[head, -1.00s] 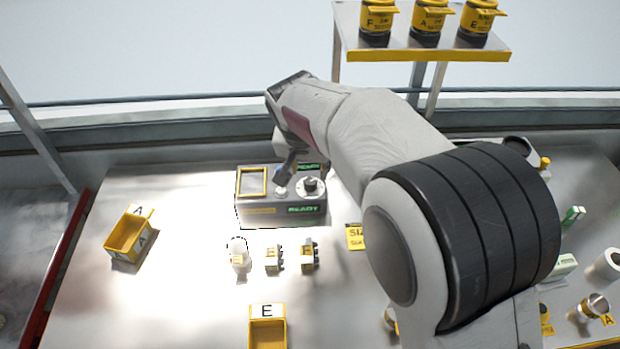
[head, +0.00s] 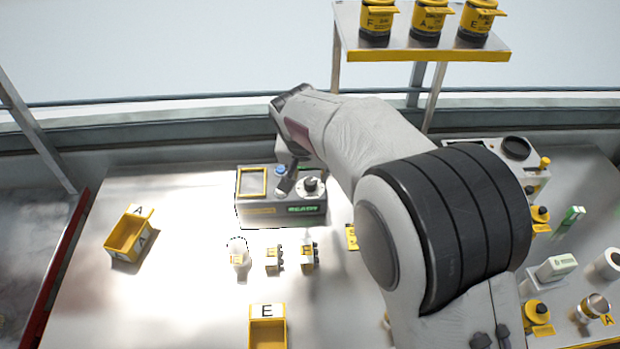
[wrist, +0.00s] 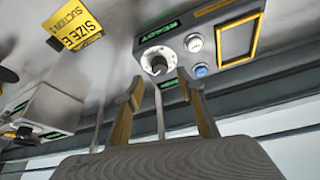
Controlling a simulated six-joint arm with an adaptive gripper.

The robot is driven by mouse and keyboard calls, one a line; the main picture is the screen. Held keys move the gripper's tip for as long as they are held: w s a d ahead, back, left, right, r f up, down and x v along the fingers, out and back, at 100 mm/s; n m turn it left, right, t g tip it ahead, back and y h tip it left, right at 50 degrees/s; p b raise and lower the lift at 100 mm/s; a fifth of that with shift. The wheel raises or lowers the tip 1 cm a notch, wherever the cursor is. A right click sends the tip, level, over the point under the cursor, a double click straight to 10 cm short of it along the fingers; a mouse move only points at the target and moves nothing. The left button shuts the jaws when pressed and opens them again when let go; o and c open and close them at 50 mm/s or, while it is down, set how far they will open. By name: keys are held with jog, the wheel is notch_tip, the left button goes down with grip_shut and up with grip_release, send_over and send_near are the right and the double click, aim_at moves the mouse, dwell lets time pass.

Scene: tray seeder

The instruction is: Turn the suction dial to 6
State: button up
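The suction dial (head: 311,186) is a dark knob on a pale round scale, on top of a grey control box (head: 281,210) with a green lit display. It also shows in the wrist view (wrist: 158,66). My gripper (head: 289,178) is just left of the dial in the head view, above the box. In the wrist view its two fingers (wrist: 165,92) are spread, with the dial beyond and between them, apart from both. Nothing is held. The dial's numbers and pointer are too small to read.
A blue button (wrist: 201,70) and a white button (wrist: 193,43) sit beside the dial, near a yellow-framed recess (head: 252,182). A yellow size card (wrist: 75,29) lies nearby. Small yellow-labelled parts (head: 273,258) stand in front of the box. Yellow bins (head: 125,236) are farther left and front.

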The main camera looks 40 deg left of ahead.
aim_at(310, 181)
jog(key=shift+x, duration=2.35)
grip_shut()
